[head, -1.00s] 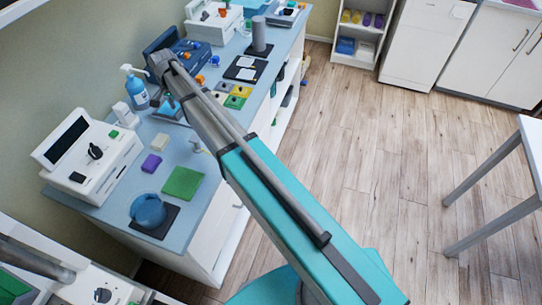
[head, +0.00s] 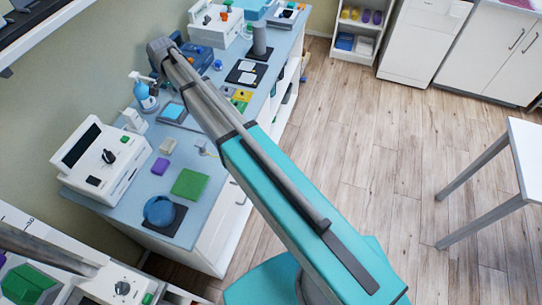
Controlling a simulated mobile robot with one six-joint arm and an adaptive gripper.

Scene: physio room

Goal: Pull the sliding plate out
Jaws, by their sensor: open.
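I cannot make out a sliding plate for certain in the head view. A dark square plate (head: 180,232) lies under a round blue item (head: 159,210) at the near end of the blue-topped counter. My arm reaches from the lower right to the upper left, over the counter. My gripper does not show, so its place relative to any plate is hidden.
The counter (head: 135,208) carries a white device with a dark screen (head: 102,156), a green block (head: 190,184), a purple block (head: 160,166) and a blue bottle (head: 146,98). Another white device (head: 122,288) stands lower left. A table (head: 524,150) stands right. The wooden floor (head: 390,160) between is clear.

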